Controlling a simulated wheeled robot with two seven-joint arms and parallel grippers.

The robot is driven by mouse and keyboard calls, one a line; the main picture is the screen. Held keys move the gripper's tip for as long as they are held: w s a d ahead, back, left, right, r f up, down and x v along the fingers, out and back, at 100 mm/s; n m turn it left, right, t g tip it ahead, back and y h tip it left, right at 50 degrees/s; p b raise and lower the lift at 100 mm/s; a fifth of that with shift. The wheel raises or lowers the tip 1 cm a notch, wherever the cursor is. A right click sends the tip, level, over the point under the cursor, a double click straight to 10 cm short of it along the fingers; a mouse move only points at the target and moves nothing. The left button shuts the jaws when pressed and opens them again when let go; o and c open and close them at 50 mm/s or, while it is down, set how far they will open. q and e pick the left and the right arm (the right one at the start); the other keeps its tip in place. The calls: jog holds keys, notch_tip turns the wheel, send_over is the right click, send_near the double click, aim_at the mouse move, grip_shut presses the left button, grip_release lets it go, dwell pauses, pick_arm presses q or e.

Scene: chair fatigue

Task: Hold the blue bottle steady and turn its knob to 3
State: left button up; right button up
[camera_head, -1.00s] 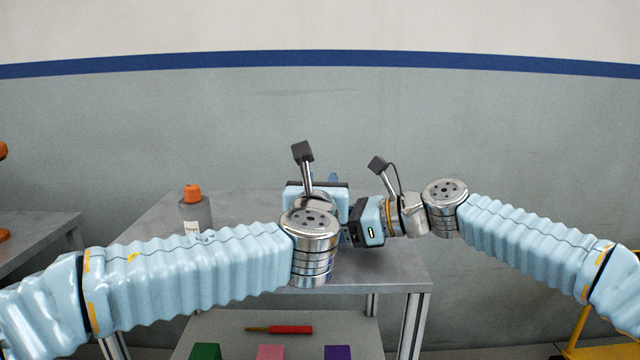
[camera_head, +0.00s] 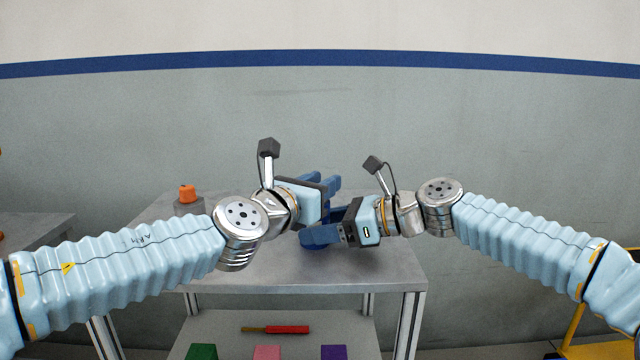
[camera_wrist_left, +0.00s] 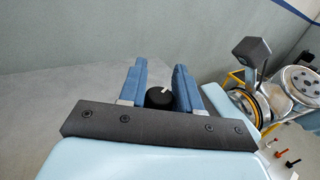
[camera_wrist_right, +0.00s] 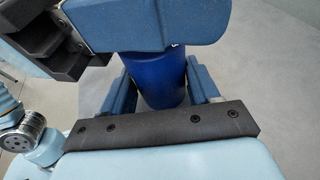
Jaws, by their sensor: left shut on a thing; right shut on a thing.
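The blue bottle (camera_wrist_right: 165,82) stands between the fingers of my right gripper (camera_wrist_right: 160,70) in the right wrist view, which is shut on it. The bottle's top is hidden there by a blue finger of my left gripper. The black knob (camera_wrist_left: 159,98) with a white mark sits between the fingers of my left gripper (camera_wrist_left: 160,68) in the left wrist view, and that gripper is shut on it. In the head view my left gripper (camera_head: 325,210) is just above and left of my right gripper (camera_head: 342,236). I cannot read any number by the knob.
An orange-capped grey bottle (camera_head: 188,200) stands on the grey table (camera_head: 290,270), left of my grippers and partly behind my left arm. A red screwdriver (camera_head: 285,329) and green, pink and purple blocks (camera_head: 267,352) lie on the lower shelf. The table's front right is clear.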

pick_arm(q)
jog(key=shift+r, duration=0.1)
jog(key=o, duration=1)
jog(key=shift+c, duration=0.2)
jog(key=shift+d+y, duration=0.1)
jog(key=shift+y, duration=0.2)
